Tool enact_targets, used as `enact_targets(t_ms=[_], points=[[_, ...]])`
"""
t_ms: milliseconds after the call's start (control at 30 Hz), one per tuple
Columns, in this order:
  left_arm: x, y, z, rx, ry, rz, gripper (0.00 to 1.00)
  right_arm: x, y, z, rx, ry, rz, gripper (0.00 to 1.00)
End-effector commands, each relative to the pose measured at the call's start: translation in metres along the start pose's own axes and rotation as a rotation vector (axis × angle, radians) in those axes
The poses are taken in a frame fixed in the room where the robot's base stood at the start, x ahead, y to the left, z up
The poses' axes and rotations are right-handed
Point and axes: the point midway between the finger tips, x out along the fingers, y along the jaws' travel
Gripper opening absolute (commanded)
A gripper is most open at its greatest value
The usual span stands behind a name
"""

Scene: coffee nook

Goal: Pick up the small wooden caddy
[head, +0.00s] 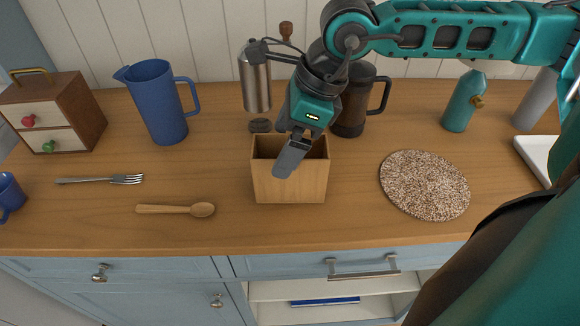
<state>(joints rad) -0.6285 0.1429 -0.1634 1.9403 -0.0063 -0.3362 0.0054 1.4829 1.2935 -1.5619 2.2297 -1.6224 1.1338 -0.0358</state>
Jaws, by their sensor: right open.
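The small wooden caddy (300,189) is an open-topped box of light wood standing upright on the counter, near its front middle. My right gripper (290,158) reaches in from the upper right and points down over the caddy. A grey finger shows in front of the caddy's opening and overlaps the top of its front wall. The jaws are open and hold nothing. The gripper hides part of the caddy's rim and interior; I cannot tell whether a finger touches the wall. My left gripper is not in view.
A speckled round mat (425,184) lies to the right. A wooden spoon (176,210), a fork (100,180) and a blue pitcher (160,105) are to the left. The counter's front edge is close.

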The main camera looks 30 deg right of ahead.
Motion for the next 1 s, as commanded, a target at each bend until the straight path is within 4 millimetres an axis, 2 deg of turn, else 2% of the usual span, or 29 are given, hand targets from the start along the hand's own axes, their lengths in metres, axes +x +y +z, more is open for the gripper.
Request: enact_targets(t_ms=[200, 1000], points=[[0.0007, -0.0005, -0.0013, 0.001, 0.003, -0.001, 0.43, 0.0006, -0.0001, 0.0001, 0.001, -0.001, -0.001, 0.97], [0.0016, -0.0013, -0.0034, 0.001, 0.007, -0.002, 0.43, 0.0001, -0.0002, 0.0001, 0.001, 0.0, -0.001, 0.2]])
